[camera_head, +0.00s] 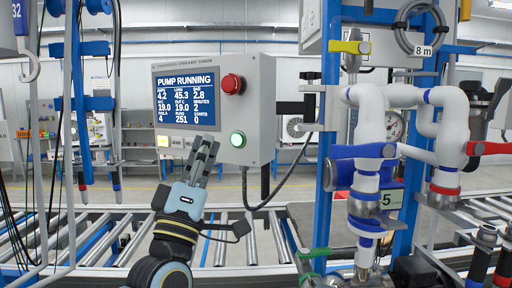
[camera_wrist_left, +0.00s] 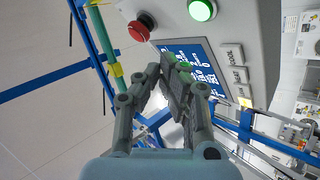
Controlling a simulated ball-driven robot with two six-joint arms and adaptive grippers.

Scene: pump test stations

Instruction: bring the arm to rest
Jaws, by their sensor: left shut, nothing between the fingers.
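My left gripper (camera_head: 206,149) is shut and empty. It points up in front of the lower part of a grey control box (camera_head: 262,110), and I cannot tell whether it touches the box. The box has a blue screen (camera_head: 186,98) reading PUMP RUNNING, a red knob (camera_head: 232,84) and a lit green button (camera_head: 238,139). In the left wrist view the closed fingers (camera_wrist_left: 172,72) lie near the screen (camera_wrist_left: 198,70), with the red knob (camera_wrist_left: 142,27) and green button (camera_wrist_left: 202,9) beyond them. My right gripper is not in view.
A roller conveyor (camera_head: 250,240) runs behind my arm. Blue posts and hanging cables (camera_head: 75,100) stand at the left. Shelves line the back wall.

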